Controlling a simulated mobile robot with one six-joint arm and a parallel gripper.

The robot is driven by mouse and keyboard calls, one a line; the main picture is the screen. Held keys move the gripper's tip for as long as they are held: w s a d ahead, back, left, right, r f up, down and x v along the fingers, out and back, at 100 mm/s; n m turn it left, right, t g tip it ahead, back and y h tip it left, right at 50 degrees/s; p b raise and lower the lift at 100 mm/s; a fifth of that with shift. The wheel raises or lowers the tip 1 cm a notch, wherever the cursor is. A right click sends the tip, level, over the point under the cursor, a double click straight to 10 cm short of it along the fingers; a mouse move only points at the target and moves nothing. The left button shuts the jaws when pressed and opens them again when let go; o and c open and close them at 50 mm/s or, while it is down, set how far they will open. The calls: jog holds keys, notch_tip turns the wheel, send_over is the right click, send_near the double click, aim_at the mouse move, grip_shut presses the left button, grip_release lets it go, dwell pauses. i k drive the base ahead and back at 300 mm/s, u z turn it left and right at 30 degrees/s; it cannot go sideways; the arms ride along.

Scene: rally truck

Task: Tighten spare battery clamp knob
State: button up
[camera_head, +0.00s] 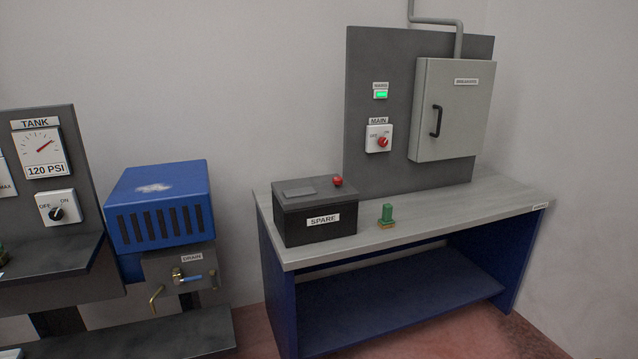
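The spare battery (297,226) is a black box with a white SPARE label, standing on the left end of the grey bench top. A small red knob (337,181) sits on top of the battery at its right side. A green knob-like piece (387,213) with a brassy base stands upright on the bench, to the right of the battery and apart from it. Whether the red or the green piece is the clamp knob, I cannot tell. My gripper is not in view.
The bench (470,213) has free room at its right. Behind it, a grey panel carries a MAIN switch (379,138), a green light (381,94) and a closed breaker cabinet (455,108). At left stand a blue machine (160,205), a drain valve (188,277) and a tank gauge (41,150).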

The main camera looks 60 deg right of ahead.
aim_at(337, 181)
jog(key=u, duration=0.25)
jog(key=k, duration=1.7)
jog(key=z, duration=0.7)
jog(key=i, duration=1.05)
jog(key=z, duration=0.05)
